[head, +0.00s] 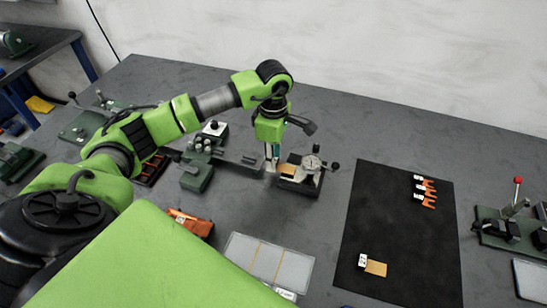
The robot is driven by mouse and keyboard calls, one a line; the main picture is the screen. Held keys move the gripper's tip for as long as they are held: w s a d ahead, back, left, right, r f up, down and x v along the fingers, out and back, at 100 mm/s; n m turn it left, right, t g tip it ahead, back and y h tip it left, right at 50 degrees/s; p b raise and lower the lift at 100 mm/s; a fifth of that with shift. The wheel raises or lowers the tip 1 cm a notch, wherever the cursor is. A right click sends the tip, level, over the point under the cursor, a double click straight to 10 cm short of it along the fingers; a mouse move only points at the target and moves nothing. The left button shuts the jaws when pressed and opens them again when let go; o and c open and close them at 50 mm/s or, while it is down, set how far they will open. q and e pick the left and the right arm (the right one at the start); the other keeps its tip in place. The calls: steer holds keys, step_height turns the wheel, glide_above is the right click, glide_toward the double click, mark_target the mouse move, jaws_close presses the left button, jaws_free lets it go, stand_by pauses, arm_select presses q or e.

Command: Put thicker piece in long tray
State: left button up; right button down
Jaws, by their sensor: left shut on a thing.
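My left gripper (271,163) points down beside the dial gauge (312,164) at the middle of the bench. It is shut on a small copper piece (287,170), whose visible part lies at the gauge's base; the fingertips hide its near end. Another copper piece (376,268) lies flat on the black mat (400,225), with a white marked tag beside it. My right gripper is not in view.
Several orange clips with white tags (425,190) lie on the mat. A green fixture (197,175) stands left of the gauge, an orange object (190,222) in front of it. A red-knobbed lever fixture (510,225) stands at right. The mat's middle is clear.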

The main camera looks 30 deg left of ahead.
arm_select(q)
steer(key=shift+r+p, duration=1.6)
steer(key=shift+r, duration=1.6)
steer(key=shift+s+f, duration=0.1)
